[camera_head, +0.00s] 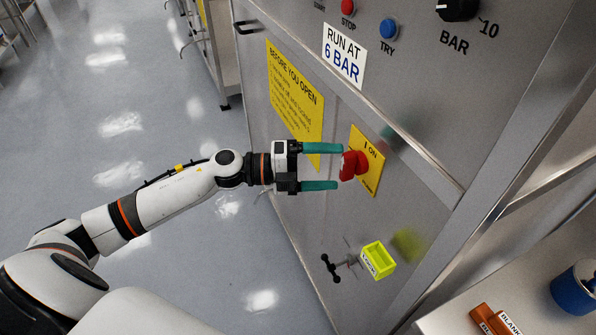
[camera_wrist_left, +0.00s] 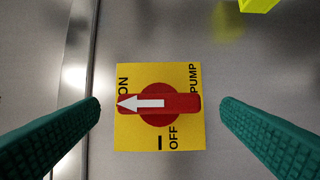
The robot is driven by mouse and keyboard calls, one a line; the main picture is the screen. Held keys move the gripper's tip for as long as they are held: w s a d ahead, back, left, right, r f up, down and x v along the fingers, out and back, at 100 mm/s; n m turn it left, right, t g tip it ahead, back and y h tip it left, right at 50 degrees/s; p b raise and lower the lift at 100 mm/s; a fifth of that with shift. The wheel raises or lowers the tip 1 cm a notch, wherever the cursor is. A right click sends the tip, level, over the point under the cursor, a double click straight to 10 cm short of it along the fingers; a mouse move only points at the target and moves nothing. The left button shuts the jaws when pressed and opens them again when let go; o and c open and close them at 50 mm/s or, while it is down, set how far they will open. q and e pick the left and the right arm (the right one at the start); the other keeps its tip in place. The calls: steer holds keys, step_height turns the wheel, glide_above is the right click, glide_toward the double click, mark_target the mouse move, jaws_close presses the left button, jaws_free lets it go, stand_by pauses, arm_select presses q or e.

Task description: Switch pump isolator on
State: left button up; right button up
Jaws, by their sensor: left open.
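The pump isolator is a red rotary handle (camera_head: 350,166) on a yellow plate (camera_head: 372,170) on the steel cabinet front. In the left wrist view, the handle (camera_wrist_left: 186,104) carries a white arrow that points left at the word ON; OFF is printed at the plate's lower edge and PUMP at its right. My left gripper (camera_head: 340,167) is open in front of the handle. In the left wrist view its green fingertips (camera_wrist_left: 160,106) are on either side of the handle's ends, with a gap at each end. My right gripper is out of view.
A yellow notice (camera_head: 296,95) is left of the isolator. Below are a black-handled valve (camera_head: 331,267) and a yellow-green box (camera_head: 379,260). A bench (camera_head: 450,322) at lower right holds a blue container (camera_head: 573,291) and orange tags (camera_head: 490,320). Open floor lies left.

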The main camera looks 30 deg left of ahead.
arm_select(q)
steer(key=b+v, duration=0.2)
steer(key=v, duration=0.5)
steer(key=shift+s+a, duration=0.2)
steer(key=shift+a, duration=0.15)
